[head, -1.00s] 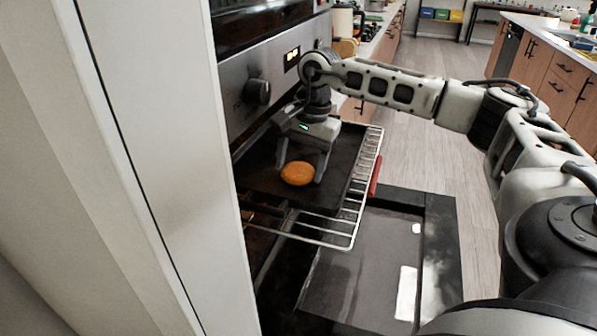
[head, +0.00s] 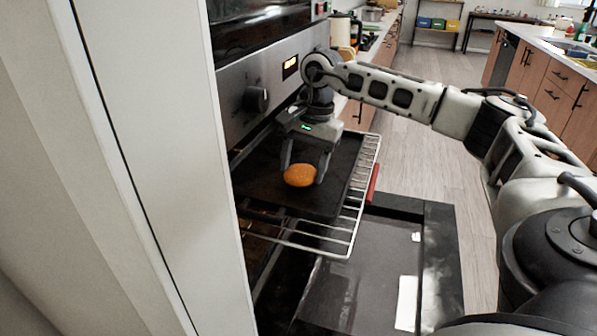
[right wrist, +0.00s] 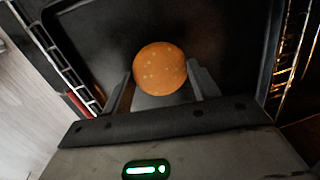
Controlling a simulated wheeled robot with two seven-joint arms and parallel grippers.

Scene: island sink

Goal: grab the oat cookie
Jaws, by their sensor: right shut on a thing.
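The oat cookie (head: 299,175) is a round, orange-brown disc over a dark baking tray (head: 262,190) on the pulled-out oven rack. My right gripper (head: 304,177) reaches down from above and is shut on the cookie, with one finger on each side of it. In the right wrist view the cookie (right wrist: 160,69) shows between the tips of the two fingers (right wrist: 162,85), its speckled face toward the camera. I cannot tell whether the cookie touches the tray or is slightly raised. My left gripper is not in view.
The wire rack (head: 350,235) juts out above the open oven door (head: 375,265). The oven front with its knob (head: 256,99) stands close behind the gripper. A pale panel (head: 130,150) fills the left side. The wooden floor to the right is clear.

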